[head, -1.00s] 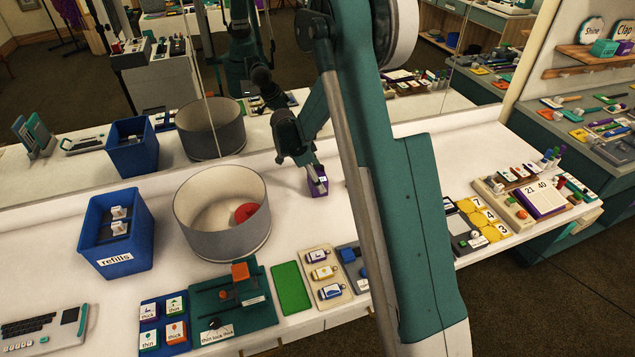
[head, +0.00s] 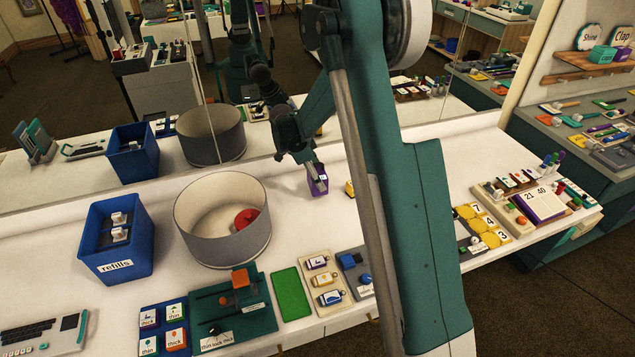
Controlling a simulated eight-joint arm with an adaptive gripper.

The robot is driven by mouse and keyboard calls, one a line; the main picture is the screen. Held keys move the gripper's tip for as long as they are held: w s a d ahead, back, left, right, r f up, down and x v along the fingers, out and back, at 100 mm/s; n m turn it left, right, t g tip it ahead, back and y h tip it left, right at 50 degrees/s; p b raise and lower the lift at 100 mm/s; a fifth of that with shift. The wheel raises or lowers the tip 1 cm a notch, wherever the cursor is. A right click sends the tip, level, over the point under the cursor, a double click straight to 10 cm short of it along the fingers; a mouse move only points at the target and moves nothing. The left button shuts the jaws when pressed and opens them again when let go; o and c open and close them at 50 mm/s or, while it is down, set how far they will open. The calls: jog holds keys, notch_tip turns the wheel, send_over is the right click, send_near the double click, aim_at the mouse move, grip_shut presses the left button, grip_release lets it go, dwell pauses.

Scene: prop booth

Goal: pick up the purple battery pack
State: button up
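The purple battery pack (head: 321,186) is a small upright block with a pale label, at the back middle of the white table, right of the round grey tub. My gripper (head: 317,174) points down at it from above, its fingers at the pack's top and side. The fingers are small and dark here, and I cannot see whether they are closed on the pack. I cannot tell whether the pack's base touches the table.
The grey tub (head: 200,236) holds a red object (head: 247,218). A blue refills bin (head: 100,258) stands left of it. A yellow block (head: 350,189) is right of the pack, partly behind my arm. A mirror stands behind the table. Trays line the front edge.

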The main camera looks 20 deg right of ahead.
aim_at(322, 171)
jog(key=shift+r+p, duration=0.3)
jog(key=shift+r, duration=2.75)
